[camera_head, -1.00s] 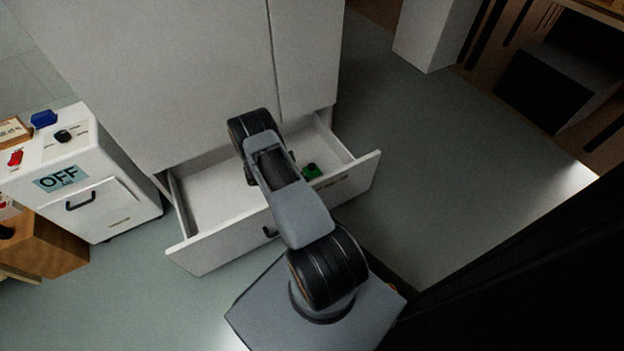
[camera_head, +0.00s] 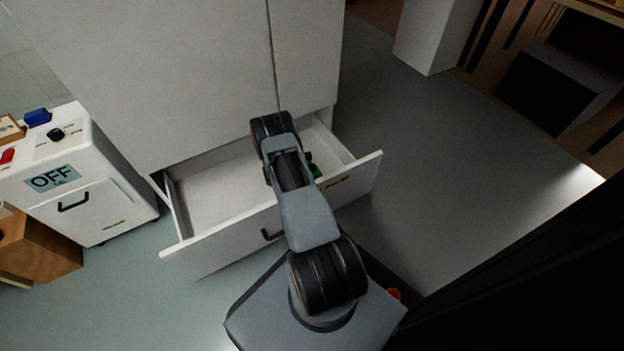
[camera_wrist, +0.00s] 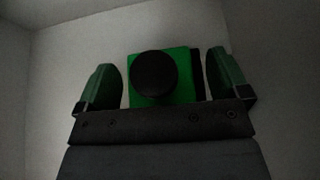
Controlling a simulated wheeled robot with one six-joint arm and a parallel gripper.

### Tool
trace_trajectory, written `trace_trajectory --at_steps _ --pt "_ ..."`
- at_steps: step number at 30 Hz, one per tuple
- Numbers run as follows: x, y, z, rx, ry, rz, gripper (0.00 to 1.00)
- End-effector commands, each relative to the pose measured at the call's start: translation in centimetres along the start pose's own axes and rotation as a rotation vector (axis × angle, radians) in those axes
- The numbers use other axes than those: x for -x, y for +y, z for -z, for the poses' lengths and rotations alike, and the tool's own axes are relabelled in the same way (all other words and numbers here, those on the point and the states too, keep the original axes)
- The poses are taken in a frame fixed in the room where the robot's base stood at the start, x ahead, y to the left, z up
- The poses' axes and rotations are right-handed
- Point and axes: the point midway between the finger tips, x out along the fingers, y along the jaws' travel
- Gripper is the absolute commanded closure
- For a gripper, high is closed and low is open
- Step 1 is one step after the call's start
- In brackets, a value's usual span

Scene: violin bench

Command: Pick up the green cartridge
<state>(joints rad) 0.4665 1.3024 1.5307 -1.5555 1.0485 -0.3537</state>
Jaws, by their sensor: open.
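The green cartridge (camera_wrist: 187,62) has a square green body with a round black knob on it. In the wrist view it sits between the two fingers of my gripper (camera_wrist: 168,80), which is open, with a gap to the finger on each side. The black knob covers part of the green face. In the head view the cartridge (camera_head: 317,171) is a small green patch near the right end of the open drawer (camera_head: 215,190). My arm hides part of it there, and my gripper's fingers do not show clearly in that view.
The drawer is pulled out of a tall white cabinet (camera_head: 170,70), and its walls stand around the cartridge. A white unit marked OFF (camera_head: 80,190) and a wooden box (camera_head: 40,250) stand at the left.

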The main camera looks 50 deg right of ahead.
Motion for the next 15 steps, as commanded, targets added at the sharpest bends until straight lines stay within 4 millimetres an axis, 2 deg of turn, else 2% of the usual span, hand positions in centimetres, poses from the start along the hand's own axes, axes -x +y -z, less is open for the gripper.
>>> trace_trajectory --at_steps 2,15 --pt "0.02 0.01 -0.01 0.000 0.000 0.000 0.06" --pt "0.04 0.01 0.00 0.000 0.000 0.000 0.48"
